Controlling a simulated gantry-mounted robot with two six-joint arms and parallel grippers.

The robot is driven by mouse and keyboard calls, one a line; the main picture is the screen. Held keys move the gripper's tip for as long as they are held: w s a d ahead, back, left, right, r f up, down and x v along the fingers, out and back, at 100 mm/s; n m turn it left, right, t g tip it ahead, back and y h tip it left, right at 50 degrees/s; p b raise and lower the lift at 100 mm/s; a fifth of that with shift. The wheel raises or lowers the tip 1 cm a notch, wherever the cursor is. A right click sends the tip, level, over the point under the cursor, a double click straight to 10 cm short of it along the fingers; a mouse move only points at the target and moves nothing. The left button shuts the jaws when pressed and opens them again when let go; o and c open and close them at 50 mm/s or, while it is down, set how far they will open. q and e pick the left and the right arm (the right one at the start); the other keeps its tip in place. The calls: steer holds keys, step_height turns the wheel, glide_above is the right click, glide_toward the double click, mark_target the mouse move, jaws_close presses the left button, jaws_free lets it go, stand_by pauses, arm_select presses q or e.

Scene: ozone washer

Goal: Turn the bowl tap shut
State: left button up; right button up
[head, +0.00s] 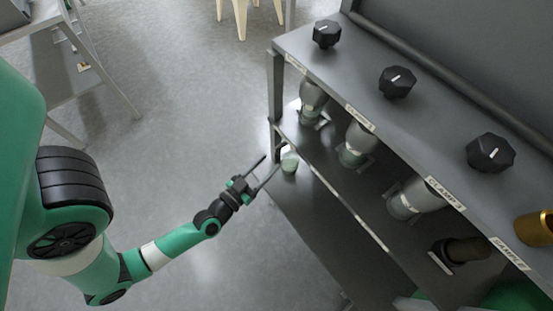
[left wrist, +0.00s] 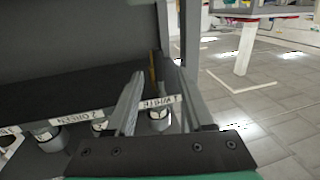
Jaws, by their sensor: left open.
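Three black faceted knobs with white pointer marks sit on the sloping grey top of the rack: a far one (head: 327,33), a middle one (head: 397,82) and a near one (head: 490,152). I cannot tell which, if any, is the bowl tap. My left gripper (head: 272,161) is open and empty, off the rack's left end and near a small grey-green cup-like piece (head: 289,163). My right gripper is not in view.
Pale-topped fittings stand under the top, such as one (head: 358,145) on the lower shelf. A dark cylinder (head: 466,250) lies further right. A brass cylinder (head: 534,228) is at the right edge. Labels run along the front edge.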

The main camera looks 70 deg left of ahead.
mark_target(275, 158)
arm_select(q)
steer(key=x, duration=0.5)
steer(key=shift+d, duration=0.1)
jaws_close()
stand_by(1.2)
